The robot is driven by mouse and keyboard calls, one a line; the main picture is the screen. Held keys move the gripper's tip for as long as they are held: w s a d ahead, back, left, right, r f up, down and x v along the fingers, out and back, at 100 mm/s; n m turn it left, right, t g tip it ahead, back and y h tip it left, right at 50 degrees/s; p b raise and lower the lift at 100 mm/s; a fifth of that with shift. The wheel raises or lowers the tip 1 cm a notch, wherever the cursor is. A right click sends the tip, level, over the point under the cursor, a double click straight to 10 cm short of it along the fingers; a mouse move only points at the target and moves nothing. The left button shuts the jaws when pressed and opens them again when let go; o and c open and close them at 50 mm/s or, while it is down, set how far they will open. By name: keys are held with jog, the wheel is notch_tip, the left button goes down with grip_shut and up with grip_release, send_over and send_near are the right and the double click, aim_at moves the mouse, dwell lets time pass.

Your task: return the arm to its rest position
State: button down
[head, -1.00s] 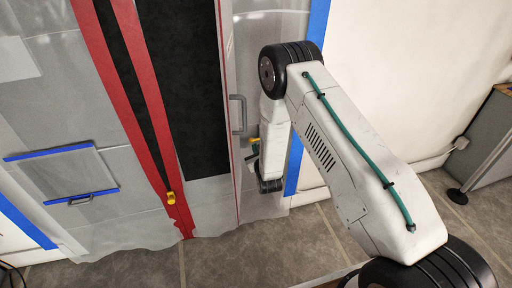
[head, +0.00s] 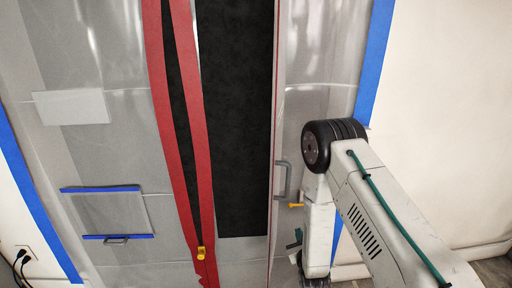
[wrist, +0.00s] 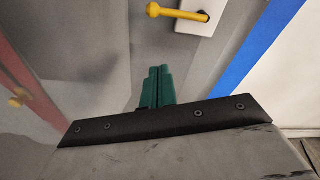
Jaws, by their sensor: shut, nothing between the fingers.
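My arm enters the head view from the lower right and bends down at a black joint. My gripper (wrist: 157,88) shows in the wrist view as two green fingers pressed together with nothing between them. In the head view only a small green part of my gripper (head: 295,241) shows at the left of the forearm; the rest is hidden. The fingers point toward the plastic sheet wall, below a yellow lever (wrist: 178,13) on a white plate. The yellow lever also shows in the head view (head: 296,205). I cannot tell whether the fingers touch anything.
A translucent plastic sheet (head: 120,60) covers the doorway, with a dark opening (head: 235,120) and a red zipper strip (head: 205,170) with a yellow pull (head: 201,253). A grey handle (head: 287,181) stands left of my arm. Blue tape (head: 374,60) edges the sheet; white wall (head: 450,120) lies right.

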jog(key=s+f+n+g, duration=0.4)
jog(key=f+n+g, duration=0.2)
jog(key=f+n, duration=0.15)
jog(key=s+r+n+g, duration=0.3)
jog(key=s+n+g, duration=0.2)
jog(key=n, duration=0.2)
jog(key=s+d+r+n+g, duration=0.1)
jog(key=s+r+n, duration=0.5)
jog(key=s+r, duration=0.4)
jog(key=s+d+r+n+g, duration=0.1)
jog(key=s+r+n, duration=0.4)
jog(key=s+r, duration=0.5)
jog(key=s+d+r+n+g, duration=0.2)
jog(key=s+r+n, duration=0.4)
jog(key=r, duration=1.8)
jog(key=shift+s+d+r+n+y, duration=0.35)
jog(key=shift+s+d, duration=0.15)
jog(key=shift+s, duration=1.5)
